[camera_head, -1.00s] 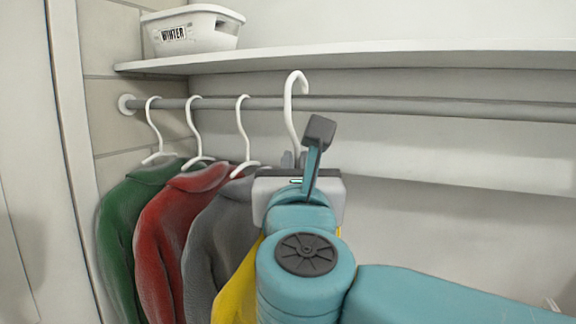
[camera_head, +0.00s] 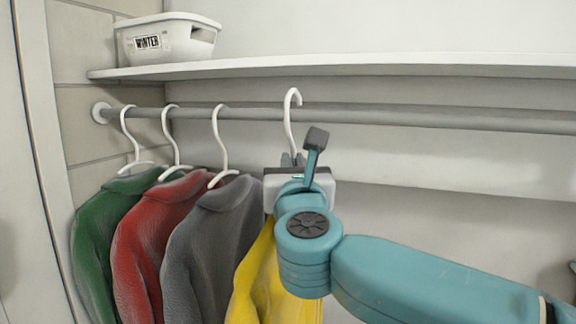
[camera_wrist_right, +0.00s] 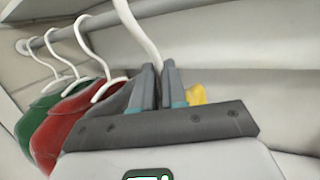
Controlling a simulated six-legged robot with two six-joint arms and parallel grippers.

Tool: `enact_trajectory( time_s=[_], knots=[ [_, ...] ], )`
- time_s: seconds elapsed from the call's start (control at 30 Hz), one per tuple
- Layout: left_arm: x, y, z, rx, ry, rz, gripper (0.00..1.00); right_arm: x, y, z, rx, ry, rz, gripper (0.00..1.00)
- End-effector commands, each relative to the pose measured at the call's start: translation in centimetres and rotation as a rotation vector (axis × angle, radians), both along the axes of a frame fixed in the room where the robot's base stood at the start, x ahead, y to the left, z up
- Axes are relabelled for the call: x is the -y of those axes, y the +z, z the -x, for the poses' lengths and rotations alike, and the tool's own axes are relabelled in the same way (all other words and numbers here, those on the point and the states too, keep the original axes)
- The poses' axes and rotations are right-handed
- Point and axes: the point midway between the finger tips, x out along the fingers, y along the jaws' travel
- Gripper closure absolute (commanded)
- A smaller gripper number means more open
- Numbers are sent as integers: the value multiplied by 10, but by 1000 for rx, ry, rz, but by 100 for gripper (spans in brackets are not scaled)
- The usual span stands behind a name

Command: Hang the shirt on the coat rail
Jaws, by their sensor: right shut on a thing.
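The yellow shirt (camera_head: 262,275) hangs on a white hanger (camera_head: 288,122) whose hook rises to the height of the grey coat rail (camera_head: 370,115). In the head view the hook overlaps the rail; I cannot tell whether it rests on it. My right gripper (camera_head: 292,160) is shut on the hanger's neck, just below the hook. In the right wrist view the gripper fingers (camera_wrist_right: 159,85) close around the white hanger stem (camera_wrist_right: 140,30), and a bit of yellow shirt (camera_wrist_right: 196,94) shows behind them. My arm hides much of the shirt. My left gripper is not in view.
Green (camera_head: 100,235), red (camera_head: 150,240) and grey (camera_head: 210,240) shirts hang on white hangers at the rail's left. A shelf (camera_head: 330,66) above carries a white bin (camera_head: 168,40) labelled WINTER. The rail right of my gripper is free.

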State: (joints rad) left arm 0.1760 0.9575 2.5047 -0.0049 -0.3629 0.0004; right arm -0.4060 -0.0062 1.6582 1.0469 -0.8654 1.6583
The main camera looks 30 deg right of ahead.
Motion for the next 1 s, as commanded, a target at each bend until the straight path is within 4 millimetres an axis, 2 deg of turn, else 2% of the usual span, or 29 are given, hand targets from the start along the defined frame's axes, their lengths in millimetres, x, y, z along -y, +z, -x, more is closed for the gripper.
enact_trajectory(
  time_s=[0.57,1.0],
  knots=[
    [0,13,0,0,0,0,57,40,1,-33,0,-3,2,100],
    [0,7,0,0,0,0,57,69,0,-58,1,-3,1,100]
  ],
)
